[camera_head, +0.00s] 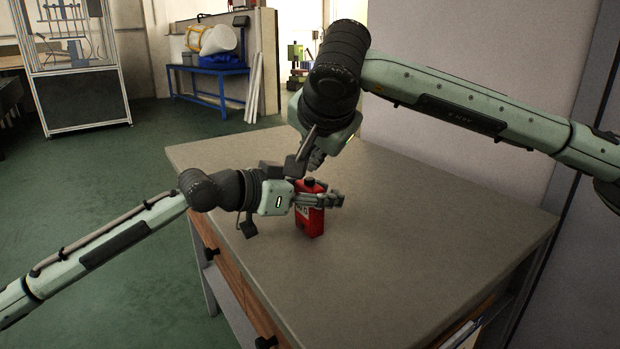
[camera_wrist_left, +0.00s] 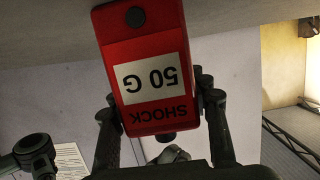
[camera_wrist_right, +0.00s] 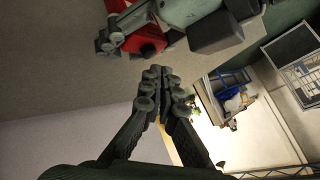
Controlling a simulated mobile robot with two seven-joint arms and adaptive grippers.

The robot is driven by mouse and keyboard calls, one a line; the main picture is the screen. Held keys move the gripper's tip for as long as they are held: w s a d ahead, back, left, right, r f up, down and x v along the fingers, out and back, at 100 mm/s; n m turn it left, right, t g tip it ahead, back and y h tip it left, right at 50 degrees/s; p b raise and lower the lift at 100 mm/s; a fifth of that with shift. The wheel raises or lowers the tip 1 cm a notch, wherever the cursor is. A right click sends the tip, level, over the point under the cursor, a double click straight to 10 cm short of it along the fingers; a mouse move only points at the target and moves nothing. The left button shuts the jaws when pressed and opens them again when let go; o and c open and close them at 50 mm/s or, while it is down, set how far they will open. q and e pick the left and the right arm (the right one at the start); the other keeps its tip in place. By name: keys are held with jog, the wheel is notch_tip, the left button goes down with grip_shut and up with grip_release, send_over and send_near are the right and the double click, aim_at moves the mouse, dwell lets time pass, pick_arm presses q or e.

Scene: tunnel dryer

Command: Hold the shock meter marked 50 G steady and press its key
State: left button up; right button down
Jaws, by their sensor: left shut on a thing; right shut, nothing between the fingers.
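The red shock meter (camera_head: 312,219) stands upright on the table. My left gripper (camera_head: 322,200) is shut around the meter's sides, with a finger on each side in the left wrist view (camera_wrist_left: 163,105). The black key (camera_head: 310,181) shows on top of the meter. My right gripper (camera_head: 311,163) is shut and empty, above and just behind the meter. In the right wrist view its fingertips (camera_wrist_right: 157,75) are together, apart from the black key (camera_wrist_right: 148,50).
The grey table top (camera_head: 420,230) is clear around the meter. A wall stands right behind the table. A blue bench (camera_head: 208,70) with a white and yellow container stands far behind at the left.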

aim_at(311, 181)
jog(key=shift+f, duration=0.1)
jog(key=shift+f, duration=0.3)
jog(key=shift+f, duration=0.65)
dwell(0.9)
jog(key=shift+r, duration=1)
jog(key=shift+r, duration=2.55)
